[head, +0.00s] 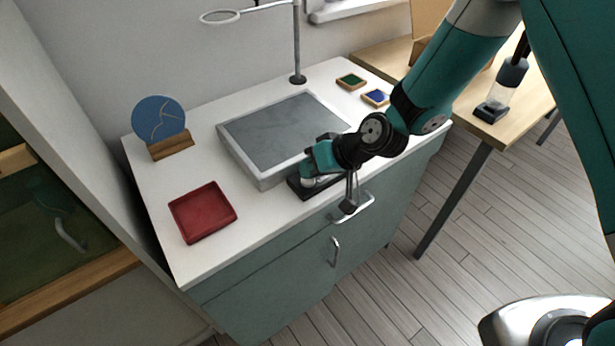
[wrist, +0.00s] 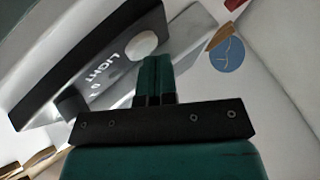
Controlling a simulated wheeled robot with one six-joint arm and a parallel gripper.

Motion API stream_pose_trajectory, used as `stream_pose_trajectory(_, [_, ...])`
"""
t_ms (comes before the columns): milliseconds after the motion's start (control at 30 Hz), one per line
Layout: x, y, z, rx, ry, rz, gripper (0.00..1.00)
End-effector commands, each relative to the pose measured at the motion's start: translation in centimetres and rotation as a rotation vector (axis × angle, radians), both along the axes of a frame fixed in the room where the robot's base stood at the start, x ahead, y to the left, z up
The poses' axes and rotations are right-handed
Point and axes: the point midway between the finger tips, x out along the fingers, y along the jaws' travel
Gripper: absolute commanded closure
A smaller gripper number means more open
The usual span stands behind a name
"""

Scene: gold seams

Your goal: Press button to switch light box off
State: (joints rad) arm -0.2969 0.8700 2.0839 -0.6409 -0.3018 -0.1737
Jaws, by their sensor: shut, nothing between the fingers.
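The light box (head: 275,128) is a grey-framed flat panel on the white cabinet top; its panel looks dull grey and unlit. A black switch box (head: 298,188) sits at its front edge. It also shows in the wrist view (wrist: 85,65), with white lettering beginning "LIGHT" and a pale round button (wrist: 141,43). My gripper (head: 308,158) is shut and empty, over the switch box in the head view. In the wrist view my fingertips (wrist: 157,60) are right beside the button; I cannot tell whether they touch it. My gripper partly hides the switch box in the head view.
A red tray (head: 203,212) lies at front left, with a blue disc on a wooden stand (head: 160,121) behind it. A ring-topped metal stand (head: 298,45) rises at the back. Small green (head: 351,81) and blue (head: 376,97) trays lie at back right.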

Motion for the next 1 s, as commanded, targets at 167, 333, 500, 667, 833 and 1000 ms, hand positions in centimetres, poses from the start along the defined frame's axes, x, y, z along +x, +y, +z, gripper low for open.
stream_pose_trajectory(167, [0.0,0.0,0.6,0.0,0.0,0.0,1.0])
stream_pose_trajectory(333, [0.0,0.0,0.9,0.0,0.001,0.001,1.0])
stream_pose_trajectory(500, [0.0,0.0,0.9,0.0,0.001,0.001,1.0])
stream_pose_trajectory(667, [0.0,0.0,1.6,0.0,0.0,0.0,1.0])
stream_pose_trajectory(833, [0.0,0.0,3.4,0.0,0.0,0.0,1.0])
stream_pose_trajectory(1000, [0.0,0.0,5.2,0.0,0.0,0.0,1.0])
